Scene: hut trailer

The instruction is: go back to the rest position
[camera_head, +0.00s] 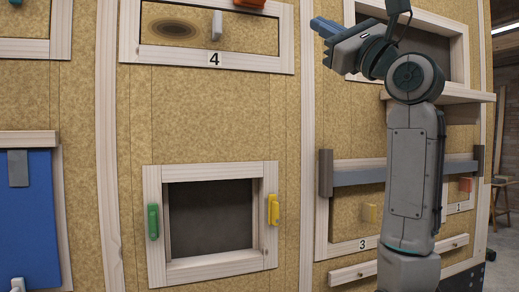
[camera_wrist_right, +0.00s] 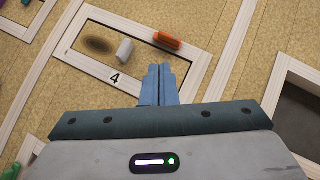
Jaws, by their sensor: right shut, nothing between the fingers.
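My right gripper (camera_head: 322,28) is raised at the upper right in the head view, with its blue fingers pointing left. In the right wrist view its blue fingers (camera_wrist_right: 159,80) are together and hold nothing. They point toward the framed panel marked 4 (camera_wrist_right: 113,78), and the fingertips overlap its lower frame in the picture. I cannot tell the distance to the wall. My right arm (camera_head: 413,170) stands upright in front of the wall. My left gripper is not in view.
The wooden wall holds panel 4 (camera_head: 214,59) with a white knob (camera_head: 217,25) and orange handle (camera_head: 250,3). Below is a framed square opening (camera_head: 271,240) with green (camera_head: 153,222) and yellow (camera_head: 273,210) latches. A shelf (camera_head: 460,95) juts out behind my arm. A blue panel (camera_head: 30,225) is at left.

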